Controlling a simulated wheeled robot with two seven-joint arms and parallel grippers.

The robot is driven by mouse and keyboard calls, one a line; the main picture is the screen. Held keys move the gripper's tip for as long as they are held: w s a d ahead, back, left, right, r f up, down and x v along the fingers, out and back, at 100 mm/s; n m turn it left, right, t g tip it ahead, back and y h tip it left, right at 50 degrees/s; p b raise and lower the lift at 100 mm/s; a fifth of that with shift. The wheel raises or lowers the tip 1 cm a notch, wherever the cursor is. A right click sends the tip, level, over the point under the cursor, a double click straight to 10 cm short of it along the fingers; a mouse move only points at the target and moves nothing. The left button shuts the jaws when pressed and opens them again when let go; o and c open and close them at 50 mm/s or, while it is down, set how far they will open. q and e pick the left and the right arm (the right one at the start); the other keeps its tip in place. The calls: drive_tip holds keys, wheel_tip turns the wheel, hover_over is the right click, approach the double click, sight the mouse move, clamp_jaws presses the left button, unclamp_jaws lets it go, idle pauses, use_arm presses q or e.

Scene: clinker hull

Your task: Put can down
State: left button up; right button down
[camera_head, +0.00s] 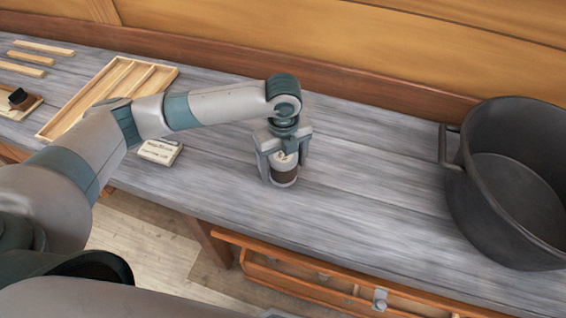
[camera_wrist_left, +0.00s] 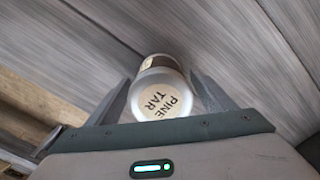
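The can (camera_head: 284,176), with a brown band and pale lid, stands upright on the grey worktop (camera_head: 365,175). In the left wrist view the can's lid (camera_wrist_left: 163,98) faces the camera and reads PINE TAR. My left gripper (camera_head: 284,162) points down over the can, a finger on either side. In the left wrist view, narrow gaps seem to show between the fingers (camera_wrist_left: 162,82) and the can, so the gripper looks open around it. The can's upper part is partly hidden by the gripper in the head view. My right gripper is not in view.
A large black pot (camera_head: 463,205) stands at the right. An open drawer (camera_head: 300,275) juts out below the front edge. The worktop between can and pot is clear.

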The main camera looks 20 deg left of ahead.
use_arm(q)
wheel_tip(320, 180, up, 11)
drive_tip(key=b, duration=0.3)
drive_tip(key=shift+f+b, duration=0.1)
drive_tip(key=shift+b, duration=0.2)
drive_tip(key=shift+r, duration=0.8)
drive_tip(key=shift+d+f, duration=0.1)
drive_tip(key=shift+f, duration=0.05)
